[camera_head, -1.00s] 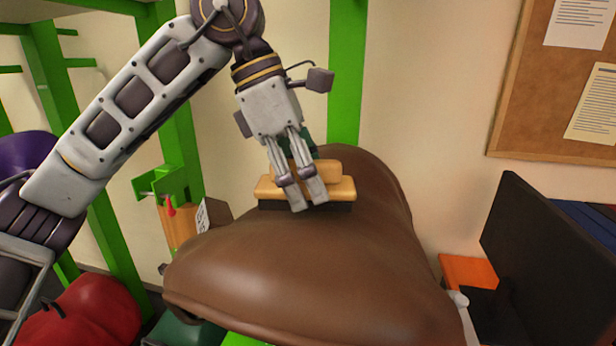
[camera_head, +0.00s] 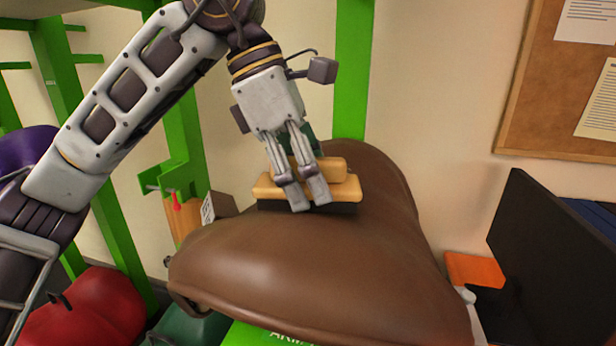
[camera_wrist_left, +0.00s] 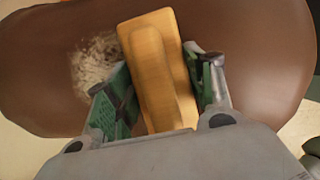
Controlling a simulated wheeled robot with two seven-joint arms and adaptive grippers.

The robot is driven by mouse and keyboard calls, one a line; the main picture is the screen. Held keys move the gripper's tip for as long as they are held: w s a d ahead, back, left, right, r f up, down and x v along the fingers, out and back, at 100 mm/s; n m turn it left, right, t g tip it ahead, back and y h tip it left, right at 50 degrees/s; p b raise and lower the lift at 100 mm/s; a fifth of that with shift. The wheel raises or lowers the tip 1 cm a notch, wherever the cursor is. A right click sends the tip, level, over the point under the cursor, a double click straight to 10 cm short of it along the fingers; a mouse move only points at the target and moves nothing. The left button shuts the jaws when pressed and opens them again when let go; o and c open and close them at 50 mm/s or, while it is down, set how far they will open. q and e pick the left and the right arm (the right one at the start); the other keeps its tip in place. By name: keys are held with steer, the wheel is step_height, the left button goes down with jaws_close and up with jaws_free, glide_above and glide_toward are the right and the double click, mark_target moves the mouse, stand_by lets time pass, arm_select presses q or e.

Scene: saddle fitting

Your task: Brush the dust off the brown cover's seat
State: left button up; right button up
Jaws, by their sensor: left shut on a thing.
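The brown cover (camera_head: 300,270) fills the middle of the head view, with its smooth top facing up. My left gripper (camera_head: 303,192) is shut on a wooden brush (camera_head: 345,188) with dark bristles, which sits at the far part of the cover's seat. In the left wrist view the brush (camera_wrist_left: 158,65) lies between the green finger pads of my left gripper (camera_wrist_left: 162,100). A pale dust patch (camera_wrist_left: 97,68) shows on the brown cover (camera_wrist_left: 250,45) just left of the brush. I cannot make out this patch in the head view. My right gripper is not in view.
A green frame (camera_head: 350,75) stands behind the cover. A dark screen-like panel (camera_head: 545,260) and an orange item (camera_head: 474,269) are at the right. A red cover (camera_head: 85,310) and a purple one (camera_head: 25,160) are at the left. A corkboard (camera_head: 560,90) hangs on the wall.

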arm_select(q)
steer(key=shift+w+f, duration=0.1)
steer(key=shift+w, duration=0.05)
steer(key=shift+w, duration=0.15)
steer(key=shift+w+d+p, duration=0.2)
steer(key=shift+w+p, duration=0.25)
steer(key=shift+w, duration=0.4)
steer(key=shift+w+d+p, duration=0.2)
steer(key=shift+w+p, duration=0.25)
steer(key=shift+w, duration=0.35)
steer(key=shift+w, duration=0.1)
steer(key=shift+w+d+r+p, duration=0.15)
steer(key=shift+w+p, duration=0.25)
steer(key=shift+w, duration=0.3)
steer(key=shift+w+d+r+p, duration=0.15)
steer(key=shift+w+p, duration=0.25)
steer(key=shift+w, duration=0.25)
steer(key=shift+w+d+f, duration=0.1)
steer(key=shift+w+f, duration=0.05)
steer(key=shift+w, duration=0.25)
steer(key=shift+w, duration=0.1)
steer(key=shift+w+d+f+p, duration=0.1)
steer(key=shift+w+d+p, duration=0.1)
steer(key=shift+w+p, duration=0.55)
steer(key=shift+w+d+f+p, duration=0.15)
steer(key=shift+w+p, duration=0.25)
steer(key=shift+w, duration=0.6)
steer(key=shift+r, duration=0.1)
